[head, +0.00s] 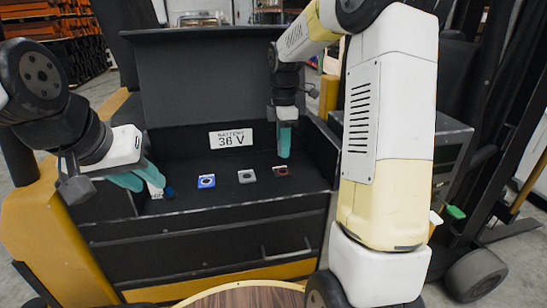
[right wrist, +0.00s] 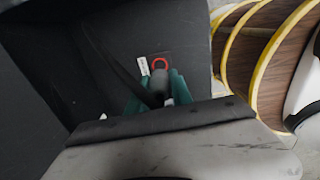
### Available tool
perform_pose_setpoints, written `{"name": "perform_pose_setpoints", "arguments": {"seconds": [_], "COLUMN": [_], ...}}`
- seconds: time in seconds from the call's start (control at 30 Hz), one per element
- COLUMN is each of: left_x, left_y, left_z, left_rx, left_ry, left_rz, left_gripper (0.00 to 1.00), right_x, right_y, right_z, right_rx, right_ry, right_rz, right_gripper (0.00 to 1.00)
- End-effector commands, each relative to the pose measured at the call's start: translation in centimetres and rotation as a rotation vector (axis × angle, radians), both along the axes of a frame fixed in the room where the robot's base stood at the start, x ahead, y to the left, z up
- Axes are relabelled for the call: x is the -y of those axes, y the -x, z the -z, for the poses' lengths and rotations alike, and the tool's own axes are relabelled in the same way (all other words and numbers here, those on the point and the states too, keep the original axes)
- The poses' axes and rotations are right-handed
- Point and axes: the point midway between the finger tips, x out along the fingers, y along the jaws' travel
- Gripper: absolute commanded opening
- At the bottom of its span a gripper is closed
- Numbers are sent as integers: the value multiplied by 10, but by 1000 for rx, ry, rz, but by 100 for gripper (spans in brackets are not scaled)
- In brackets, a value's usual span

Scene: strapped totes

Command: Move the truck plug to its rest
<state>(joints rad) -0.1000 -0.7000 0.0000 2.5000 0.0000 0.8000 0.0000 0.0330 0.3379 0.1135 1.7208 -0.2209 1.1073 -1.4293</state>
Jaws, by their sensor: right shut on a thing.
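My right gripper (head: 284,154) points down over the right part of the dark battery bay, just above the red-ringed socket (head: 281,171). In the right wrist view its teal fingers (right wrist: 156,92) are shut on a dark plug (right wrist: 158,80), which the fingers partly hide. The red ring (right wrist: 160,63) shows just beyond the plug. I cannot tell whether the plug touches the socket. My left gripper (head: 142,178) is at the bay's left end, its teal fingers apart. A small white and blue thing (head: 168,191) lies close beside them, partly hidden.
A blue socket (head: 206,181) and a grey socket (head: 246,175) lie left of the red one. A "BATTERY 36 V" label (head: 230,138) is on the back wall. The raised black lid (head: 200,80) stands behind. A round wooden top (head: 245,296) is in front.

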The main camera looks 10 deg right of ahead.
Motion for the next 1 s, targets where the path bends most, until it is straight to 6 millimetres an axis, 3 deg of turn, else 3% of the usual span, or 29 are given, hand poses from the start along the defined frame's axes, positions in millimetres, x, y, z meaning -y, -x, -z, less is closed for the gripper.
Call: {"name": "perform_pose_setpoints", "arguments": {"seconds": [0.4, 1.0], "left_x": [0, 0], "left_y": [0, 0], "left_z": [0, 0], "left_rx": [0, 0], "left_ry": [0, 0], "left_rz": [0, 0], "left_gripper": [29, 29], "right_x": [0, 0], "right_y": [0, -1], "right_z": [-4, -58], "right_rx": [2, 3], "right_ry": [0, -1], "right_rz": [0, 1], "right_gripper": [0, 0]}}
